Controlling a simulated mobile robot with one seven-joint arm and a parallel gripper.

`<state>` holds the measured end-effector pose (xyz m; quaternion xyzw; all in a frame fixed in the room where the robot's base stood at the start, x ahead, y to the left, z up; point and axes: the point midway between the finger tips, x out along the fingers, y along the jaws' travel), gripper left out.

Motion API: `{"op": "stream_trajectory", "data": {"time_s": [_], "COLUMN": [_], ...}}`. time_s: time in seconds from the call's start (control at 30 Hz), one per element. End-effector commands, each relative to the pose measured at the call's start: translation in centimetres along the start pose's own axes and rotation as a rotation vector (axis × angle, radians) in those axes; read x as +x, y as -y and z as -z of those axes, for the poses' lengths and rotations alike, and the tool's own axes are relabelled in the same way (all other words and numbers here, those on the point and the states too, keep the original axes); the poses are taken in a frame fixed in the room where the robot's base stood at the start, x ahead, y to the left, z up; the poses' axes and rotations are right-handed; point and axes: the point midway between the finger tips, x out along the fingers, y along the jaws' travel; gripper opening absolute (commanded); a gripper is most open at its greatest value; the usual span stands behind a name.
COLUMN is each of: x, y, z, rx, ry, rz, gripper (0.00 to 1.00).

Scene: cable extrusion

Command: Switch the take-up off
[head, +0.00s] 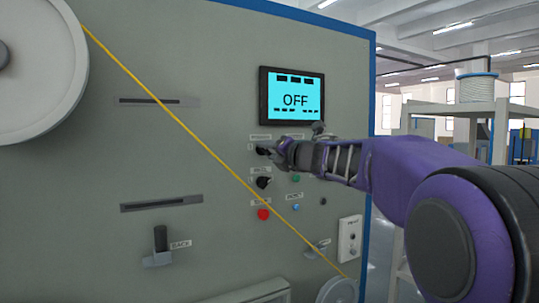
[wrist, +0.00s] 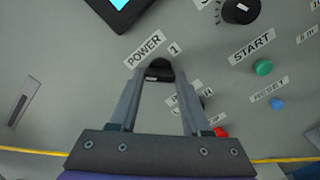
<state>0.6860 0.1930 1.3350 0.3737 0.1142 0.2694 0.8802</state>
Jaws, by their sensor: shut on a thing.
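The grey take-up panel (head: 100,220) fills the left and middle of the head view. Its screen (head: 295,97) reads OFF in black on cyan. The black POWER knob (wrist: 159,67) sits below the screen, with the label POWER and a mark 1 beside it. My gripper (head: 272,150) reaches in from the right and is shut on this knob, which shows between the fingertips in the wrist view (wrist: 158,78). The fingers hide part of the knob and the labels around it.
A second black knob (head: 263,183), a red button (head: 263,214), a green START button (wrist: 263,67) and a blue RESET button (wrist: 277,104) are close by. A yellow cable (head: 150,92) runs diagonally across the panel from a white reel (head: 45,85).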

Motion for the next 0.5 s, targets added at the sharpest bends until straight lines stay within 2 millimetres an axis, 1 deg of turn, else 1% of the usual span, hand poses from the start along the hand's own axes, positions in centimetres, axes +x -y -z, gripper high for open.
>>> {"op": "stream_trajectory", "data": {"time_s": [0.2, 0.5], "x": [0.01, 0.01], "y": [-0.04, -0.05], "z": [0.01, 0.0], "rx": [-0.032, -0.036], "ry": [0.0, -0.001], "rz": [-0.001, -0.001], "gripper": [0.0, 0.0]}}
